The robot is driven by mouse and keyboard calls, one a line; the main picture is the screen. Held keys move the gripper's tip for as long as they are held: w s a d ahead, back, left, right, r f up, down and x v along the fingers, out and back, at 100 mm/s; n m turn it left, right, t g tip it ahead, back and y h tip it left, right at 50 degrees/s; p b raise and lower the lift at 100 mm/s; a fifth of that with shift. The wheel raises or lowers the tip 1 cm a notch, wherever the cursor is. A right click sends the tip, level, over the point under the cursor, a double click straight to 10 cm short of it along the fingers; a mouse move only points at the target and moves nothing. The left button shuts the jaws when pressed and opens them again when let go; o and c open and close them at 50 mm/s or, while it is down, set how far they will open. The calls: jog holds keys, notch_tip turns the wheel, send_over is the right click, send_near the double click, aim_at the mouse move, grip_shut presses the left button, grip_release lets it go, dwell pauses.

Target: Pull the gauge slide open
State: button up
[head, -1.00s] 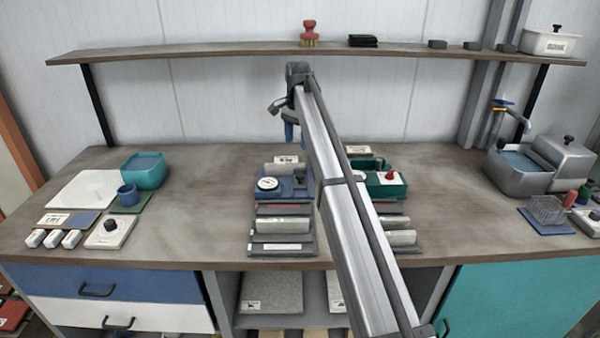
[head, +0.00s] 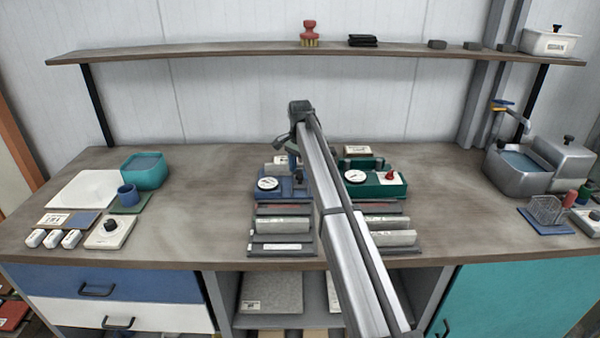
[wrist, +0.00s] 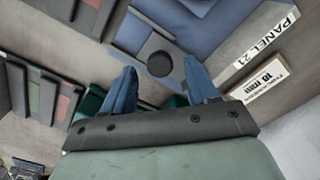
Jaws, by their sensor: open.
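The blue gauge block (head: 285,190) with a white dial (head: 268,183) stands left of centre on the bench. My gripper (wrist: 160,68) is open, with one blue finger on each side of the knob. I cannot tell whether the fingers touch it. In the head view, my gripper (head: 292,163) is low over the back of the blue block, partly hidden by my arm.
A green gauge block (head: 385,190) with a dial and red knob stands to the right, partly behind my arm. Grey blocks in trays (head: 283,225) lie in front. A label reading PANEL 21 (wrist: 266,42) lies near the blue part.

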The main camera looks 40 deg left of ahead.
jog(key=shift+f, duration=0.75)
jog(key=shift+c, duration=0.4)
grip_shut()
